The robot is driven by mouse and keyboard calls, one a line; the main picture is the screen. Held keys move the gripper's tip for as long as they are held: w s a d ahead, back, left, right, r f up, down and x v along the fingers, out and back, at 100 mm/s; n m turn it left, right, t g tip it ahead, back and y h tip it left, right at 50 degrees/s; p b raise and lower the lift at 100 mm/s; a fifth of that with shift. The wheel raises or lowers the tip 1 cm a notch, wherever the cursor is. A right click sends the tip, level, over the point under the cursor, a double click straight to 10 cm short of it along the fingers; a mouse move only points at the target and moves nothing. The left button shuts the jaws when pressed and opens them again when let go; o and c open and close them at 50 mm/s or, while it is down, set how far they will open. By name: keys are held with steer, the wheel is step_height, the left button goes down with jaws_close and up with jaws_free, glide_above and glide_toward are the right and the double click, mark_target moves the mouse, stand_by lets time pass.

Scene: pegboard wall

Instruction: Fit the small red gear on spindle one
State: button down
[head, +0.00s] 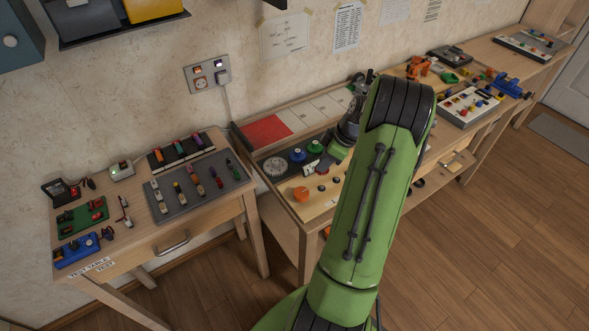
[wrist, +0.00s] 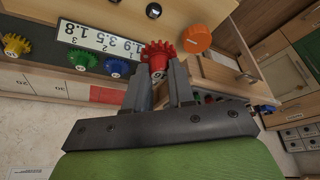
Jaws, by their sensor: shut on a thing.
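The small red gear (wrist: 158,50) is between the fingertips of my gripper (wrist: 158,72) in the wrist view. The gripper is shut on it, and the gear's toothed face points away from the palm. I cannot tell which post is spindle one, or whether the gear touches anything.
A blue gear (wrist: 82,58), a green gear (wrist: 47,57) and a yellow gear (wrist: 14,45) stand left of the held gear, near a white number strip (wrist: 98,37). A round orange piece (wrist: 196,38) is close on its right. A test table (head: 120,235) stands left in the head view.

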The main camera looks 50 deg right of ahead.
mark_target(326, 172)
steer(key=shift+s+d, duration=0.15)
steer(key=shift+s, duration=0.05)
steer(key=shift+f+b, duration=2.05)
steer(key=shift+f, duration=0.65)
steer(key=shift+f+b, duration=0.65)
steer(key=shift+b, duration=0.1)
steer(key=shift+f, duration=0.15)
steer(key=shift+f+b, duration=0.35)
steer(key=shift+b, duration=0.15)
steer(key=shift+f, duration=0.25)
